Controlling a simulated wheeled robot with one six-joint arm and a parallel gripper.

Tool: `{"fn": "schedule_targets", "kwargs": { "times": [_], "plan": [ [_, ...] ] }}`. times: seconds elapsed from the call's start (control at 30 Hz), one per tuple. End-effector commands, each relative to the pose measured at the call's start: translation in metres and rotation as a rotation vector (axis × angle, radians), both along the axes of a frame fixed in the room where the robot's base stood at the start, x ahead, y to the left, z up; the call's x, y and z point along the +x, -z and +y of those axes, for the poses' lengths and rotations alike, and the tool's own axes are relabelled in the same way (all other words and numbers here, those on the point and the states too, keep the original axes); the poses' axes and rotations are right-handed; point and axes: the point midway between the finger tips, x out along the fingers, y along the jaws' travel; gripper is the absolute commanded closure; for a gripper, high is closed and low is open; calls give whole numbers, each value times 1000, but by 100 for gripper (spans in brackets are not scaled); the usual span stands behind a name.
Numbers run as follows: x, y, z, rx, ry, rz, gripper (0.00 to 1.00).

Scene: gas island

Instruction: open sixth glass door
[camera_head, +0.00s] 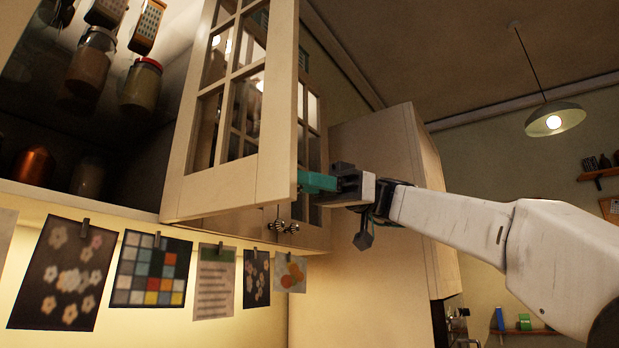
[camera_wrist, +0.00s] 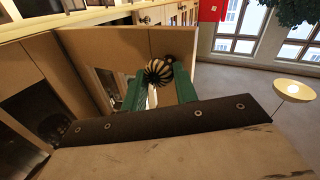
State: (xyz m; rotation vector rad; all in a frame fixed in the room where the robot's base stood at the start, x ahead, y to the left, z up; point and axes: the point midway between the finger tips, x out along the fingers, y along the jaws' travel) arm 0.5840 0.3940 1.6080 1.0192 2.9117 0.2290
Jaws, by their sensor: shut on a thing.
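The glass door (camera_head: 225,184) is a cream wooden frame with several small panes. It stands swung out from the wall cabinet, with the shelf inside exposed at its left. My gripper (camera_head: 317,182) has green fingers and sits at the door's lower right edge. In the wrist view the fingers close around a round dark-and-light striped knob (camera_wrist: 156,70) on the door's frame (camera_wrist: 100,50). In the head view that knob is hidden behind the door and fingers.
Behind the door is another glass door (camera_head: 314,150), with small knobs (camera_head: 283,226) below. A plain tall cabinet (camera_head: 385,150) stands behind my gripper. Cards (camera_head: 152,270) hang beneath. Open room and a lamp (camera_head: 556,119) lie right.

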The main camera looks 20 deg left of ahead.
Motion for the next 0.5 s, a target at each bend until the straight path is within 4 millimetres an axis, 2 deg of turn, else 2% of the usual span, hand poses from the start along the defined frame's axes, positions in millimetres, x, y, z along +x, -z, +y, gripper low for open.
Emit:
{"fn": "schedule_targets", "kwargs": {
  "times": [0.03,0.43,0.47,0.5],
  "plan": [
    [3,7,8,-12,-3,9,100],
    [1,9,16,-15,-15,9,100],
    [1,9,17,-15,-15,9,68],
    [1,10,18,-16,-15,10,57]
  ]
}}
